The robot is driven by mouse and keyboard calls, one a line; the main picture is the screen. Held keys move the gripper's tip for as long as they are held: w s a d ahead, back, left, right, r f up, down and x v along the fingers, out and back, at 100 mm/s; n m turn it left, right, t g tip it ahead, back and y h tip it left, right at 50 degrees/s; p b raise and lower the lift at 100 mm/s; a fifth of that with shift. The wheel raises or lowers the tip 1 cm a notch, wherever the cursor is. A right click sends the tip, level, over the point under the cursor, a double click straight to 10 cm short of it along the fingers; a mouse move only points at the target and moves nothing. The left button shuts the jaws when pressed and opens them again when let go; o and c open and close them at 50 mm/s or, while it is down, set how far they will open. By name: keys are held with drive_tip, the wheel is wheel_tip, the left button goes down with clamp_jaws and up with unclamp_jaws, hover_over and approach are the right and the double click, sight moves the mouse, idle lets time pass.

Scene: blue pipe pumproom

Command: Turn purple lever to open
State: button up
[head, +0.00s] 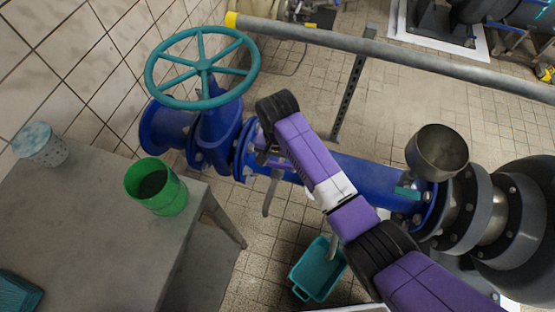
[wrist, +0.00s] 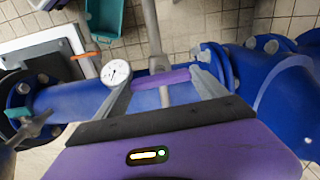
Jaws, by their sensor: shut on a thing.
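The purple lever (wrist: 160,78) is a short bar lying across the blue pipe (wrist: 75,98) in the wrist view. It spans the gap between the two grey fingers of my gripper (wrist: 162,82), which is shut on it. A grey rod (wrist: 152,30) rises in the picture just behind the lever. In the head view, my purple arm covers much of this spot. A small purple part shows beside the arm at the blue pipe, but I cannot tell whether it is the lever.
A white dial gauge (wrist: 116,72) is close beside the left finger. A teal handwheel (head: 203,68) stands at upper left. A table (head: 85,215) holds a green cup (head: 157,187) and a speckled cup (head: 40,145). A teal bin (head: 318,268) is on the floor.

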sight(277, 163)
drive_tip(key=n+p, duration=0.2)
drive_tip(key=n, duration=0.2)
drive_tip(key=shift+r+p, duration=0.15)
drive_tip(key=shift+p, duration=0.15)
drive_tip(key=n+p, duration=0.2)
drive_tip(key=n, duration=0.2)
drive_tip(key=shift+n, duration=0.3)
drive_tip(key=n+p, duration=0.1)
drive_tip(key=n, duration=0.3)
drive_tip(key=shift+n+p, duration=0.45)
drive_tip(key=shift+n, duration=1.95)
drive_tip(key=o, duration=1.3)
wheel_tip(277, 163, up, 8)
drive_tip(key=shift+f+p, duration=0.25)
drive_tip(key=shift+p, duration=0.1)
